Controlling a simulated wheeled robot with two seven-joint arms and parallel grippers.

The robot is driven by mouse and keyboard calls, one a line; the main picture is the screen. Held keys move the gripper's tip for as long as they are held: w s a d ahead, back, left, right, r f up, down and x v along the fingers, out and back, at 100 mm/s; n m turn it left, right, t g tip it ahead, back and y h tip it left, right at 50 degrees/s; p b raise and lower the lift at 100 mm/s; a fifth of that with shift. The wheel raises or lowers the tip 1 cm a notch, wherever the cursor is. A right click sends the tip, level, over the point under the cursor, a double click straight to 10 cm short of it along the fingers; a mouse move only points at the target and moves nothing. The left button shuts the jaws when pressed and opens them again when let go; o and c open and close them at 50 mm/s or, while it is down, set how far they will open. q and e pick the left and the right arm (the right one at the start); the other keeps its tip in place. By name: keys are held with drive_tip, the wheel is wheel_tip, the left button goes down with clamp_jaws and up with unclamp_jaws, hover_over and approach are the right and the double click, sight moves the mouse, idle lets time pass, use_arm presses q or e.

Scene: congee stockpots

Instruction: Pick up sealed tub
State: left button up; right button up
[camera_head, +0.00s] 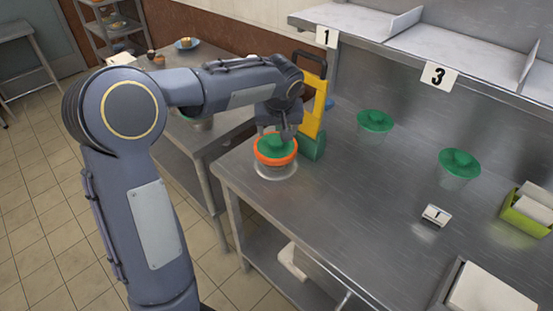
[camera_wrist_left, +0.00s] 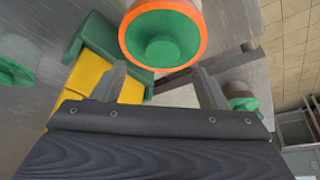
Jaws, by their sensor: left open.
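My left gripper (camera_head: 276,132) is just over the lid, pointing down. In the left wrist view its two fingers (camera_wrist_left: 158,80) are spread with nothing between them, and the tub lies just beyond their tips. I cannot tell whether a finger touches the lid. Two green-lidded tubs without an orange rim, one behind (camera_head: 375,122) and one farther right (camera_head: 459,164), stand apart.
A tall yellow and green stand with a black handle (camera_head: 311,110) is close behind the tub. A numbered shelf (camera_head: 440,55) runs above the counter. A small tag (camera_head: 436,215), a green box (camera_head: 527,212) and a white-topped tray (camera_head: 488,290) are at right. The counter's middle is clear.

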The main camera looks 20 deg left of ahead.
sight(276, 140)
use_arm(q)
drive_tip(key=x, duration=0.6)
drive_tip(key=shift+s+a+p, duration=0.1)
drive_tip(key=shift+a+p, duration=0.05)
drive_tip(key=shift+p, duration=0.2)
drive_tip(key=c, duration=1.4)
clamp_jaws()
drive_tip(key=shift+r, duration=0.15)
